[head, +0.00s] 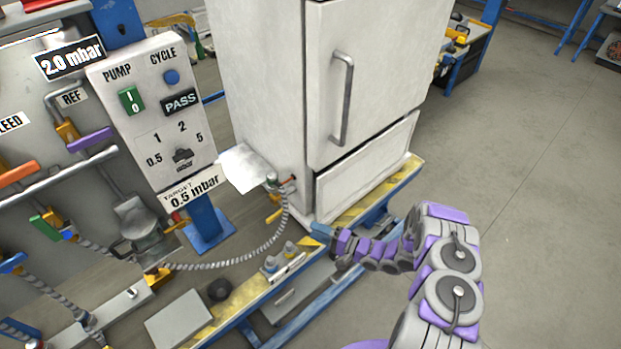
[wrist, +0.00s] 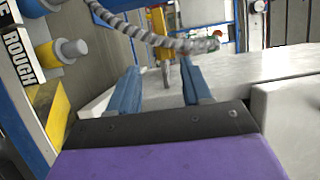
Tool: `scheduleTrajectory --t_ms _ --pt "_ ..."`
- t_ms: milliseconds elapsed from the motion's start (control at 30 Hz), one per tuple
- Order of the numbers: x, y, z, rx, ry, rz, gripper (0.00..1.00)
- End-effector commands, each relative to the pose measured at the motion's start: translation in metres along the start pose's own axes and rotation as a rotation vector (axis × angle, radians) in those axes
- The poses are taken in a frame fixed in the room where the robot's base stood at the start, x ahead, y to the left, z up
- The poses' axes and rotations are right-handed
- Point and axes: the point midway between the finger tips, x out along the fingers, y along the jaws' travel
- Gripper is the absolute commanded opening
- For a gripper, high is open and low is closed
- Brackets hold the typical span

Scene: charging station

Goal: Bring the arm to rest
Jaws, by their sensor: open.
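My arm, purple and grey, comes in from the lower right in the head view and bends left toward the bench edge. My gripper (head: 322,234) is at its end, beside the yellow-edged front of the bench and below the white cabinet (head: 265,90). In the wrist view my gripper (wrist: 158,85) shows two blue fingers standing apart with nothing gripped between them. A ribbed grey hose (wrist: 150,36) passes beyond the fingers there. In the head view the fingertips are small and hard to make out.
The bench (head: 245,292) has a yellow striped edge and a blue frame. The ribbed hose (head: 235,262) runs across it to the cabinet's lower side. A control panel (head: 155,110) with a PASS display stands at left. Open grey floor (head: 530,190) lies to the right.

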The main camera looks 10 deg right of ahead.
Motion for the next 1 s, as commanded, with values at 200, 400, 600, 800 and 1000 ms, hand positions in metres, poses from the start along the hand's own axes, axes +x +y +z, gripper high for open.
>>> scheduleTrajectory --t_ms 200,400,600,800,1000 --pt "0.0 -0.001 -0.003 -0.013 0.004 0.013 0.49" --pt "-0.001 -0.007 -0.041 -0.154 0.05 0.171 0.49" --pt "-0.014 -0.027 -0.099 -0.365 0.125 0.437 0.49" --pt "-0.037 -0.064 -0.144 -0.538 0.191 0.694 0.49" --pt "-0.067 -0.115 -0.172 -0.663 0.249 0.933 0.49"
